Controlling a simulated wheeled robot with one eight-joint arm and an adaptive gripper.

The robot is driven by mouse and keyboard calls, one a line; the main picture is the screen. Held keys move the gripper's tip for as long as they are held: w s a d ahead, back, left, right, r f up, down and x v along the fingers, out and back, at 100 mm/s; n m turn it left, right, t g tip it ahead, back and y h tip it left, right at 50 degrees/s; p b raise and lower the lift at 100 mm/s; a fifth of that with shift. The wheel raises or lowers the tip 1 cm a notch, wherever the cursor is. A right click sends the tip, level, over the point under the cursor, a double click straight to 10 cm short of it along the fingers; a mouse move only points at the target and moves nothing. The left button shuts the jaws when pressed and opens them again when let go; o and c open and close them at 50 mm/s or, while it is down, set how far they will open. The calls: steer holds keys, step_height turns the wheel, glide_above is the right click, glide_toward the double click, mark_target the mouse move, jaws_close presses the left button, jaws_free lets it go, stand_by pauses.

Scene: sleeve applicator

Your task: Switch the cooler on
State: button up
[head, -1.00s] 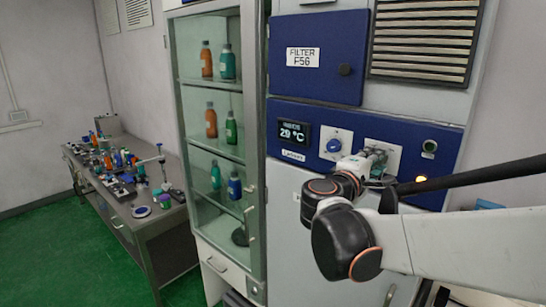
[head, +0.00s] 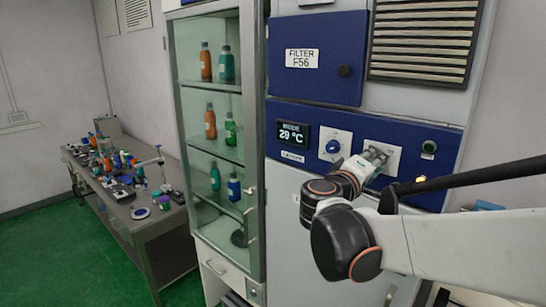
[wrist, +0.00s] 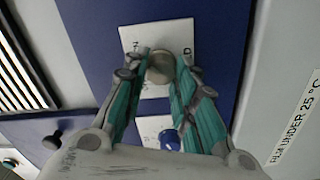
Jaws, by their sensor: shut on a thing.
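The cooler has a blue control panel (head: 455,140) with a display (head: 292,134) reading 29 °C. A blue knob (head: 333,146) sits on a white plate right of the display; the wrist view also shows this knob (wrist: 169,140). A second white plate (head: 394,133) lies further right, mostly behind my gripper (head: 377,157). In the wrist view a round metallic knob (wrist: 161,66) sits on that plate. My gripper's teal-lined fingers are shut on this knob, one on each side. Some lettering on the plate is covered by the fingers.
A blue filter door (head: 330,85) and a vent (head: 425,40) are above. A glass cabinet (head: 252,150) with bottles and a cluttered bench (head: 140,220) stand left.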

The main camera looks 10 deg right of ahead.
steer(key=shift+s+a, duration=0.15)
steer(key=o, duration=1.1)
steer(key=shift+c, duration=0.2)
steer(key=v, duration=1.1)
steer(key=shift+a, duration=0.25)
steer(key=shift+s, duration=0.1)
